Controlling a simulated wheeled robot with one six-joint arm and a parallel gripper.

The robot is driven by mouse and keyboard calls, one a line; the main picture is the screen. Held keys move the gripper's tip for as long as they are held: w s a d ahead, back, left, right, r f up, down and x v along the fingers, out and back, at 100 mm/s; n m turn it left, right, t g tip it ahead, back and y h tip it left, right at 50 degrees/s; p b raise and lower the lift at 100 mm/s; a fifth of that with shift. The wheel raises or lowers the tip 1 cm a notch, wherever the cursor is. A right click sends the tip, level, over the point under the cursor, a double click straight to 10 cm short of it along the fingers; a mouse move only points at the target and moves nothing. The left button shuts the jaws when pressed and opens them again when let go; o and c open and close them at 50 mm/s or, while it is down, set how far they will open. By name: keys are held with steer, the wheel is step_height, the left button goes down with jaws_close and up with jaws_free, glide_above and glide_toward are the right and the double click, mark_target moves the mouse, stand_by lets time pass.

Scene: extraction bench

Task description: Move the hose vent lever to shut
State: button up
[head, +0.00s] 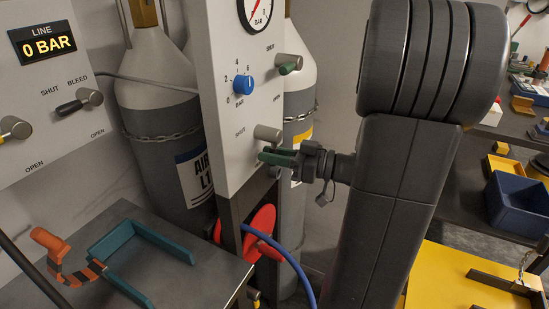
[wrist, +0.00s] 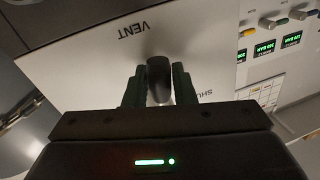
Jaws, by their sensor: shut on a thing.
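The hose vent lever's grey hub (head: 268,133) is low on the pale upright panel (head: 228,90) in the head view, right of a SHUT label. My gripper (head: 276,157) reaches in from the right, its green fingers just below the hub. In the wrist view, my gripper (wrist: 158,88) has a finger on each side of the dark lever (wrist: 159,78) and is shut on it. VENT and SHUT print appears upside down on the panel there. The fingers hide much of the lever in the head view, so I cannot tell its exact angle.
Above on the same panel are a blue knob (head: 243,84), a green-tipped lever (head: 289,64) and a gauge (head: 259,12). A blue hose (head: 291,262) and red wheel-like part (head: 262,229) are below. Gas cylinders stand behind. A left panel (head: 50,145) has a black bleed lever (head: 76,103).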

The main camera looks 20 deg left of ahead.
steer(key=m+b, duration=0.1)
steer(key=m, duration=0.1)
steer(key=s+m+b, duration=0.1)
steer(key=shift+s+r+m+y, duration=0.1)
steer(key=shift+s+m+y, duration=0.1)
steer(key=shift+m+y, duration=0.15)
steer(key=m, duration=0.2)
steer(key=s+r+m+t, duration=0.1)
steer(key=m, duration=0.1)
steer(key=shift+a+y, duration=0.1)
steer(key=shift+y, duration=0.25)
steer(key=m, duration=0.1)
steer(key=r+m, duration=0.1)
steer(key=m, duration=0.1)
steer(key=s+m+t+p, duration=0.1)
steer(key=m, duration=0.1)
steer(key=shift+r, duration=0.4)
steer(key=shift+s+r+m+t+y+p, duration=0.1)
steer(key=shift+r+m+t+p, duration=0.2)
steer(key=shift+m, duration=0.6)
steer(key=shift+s+r+m+t+y+p, duration=0.1)
steer(key=shift+r+m+t+p, duration=0.25)
steer(key=shift+m, duration=0.6)
steer(key=shift+r+m+t+y+p, duration=0.15)
steer(key=shift+m+p, duration=0.25)
steer(key=shift+m, duration=0.5)
steer(key=o, duration=0.9)
steer(key=b+v, duration=0.1)
steer(key=v, duration=1.2)
steer(key=shift+d+b, duration=0.35)
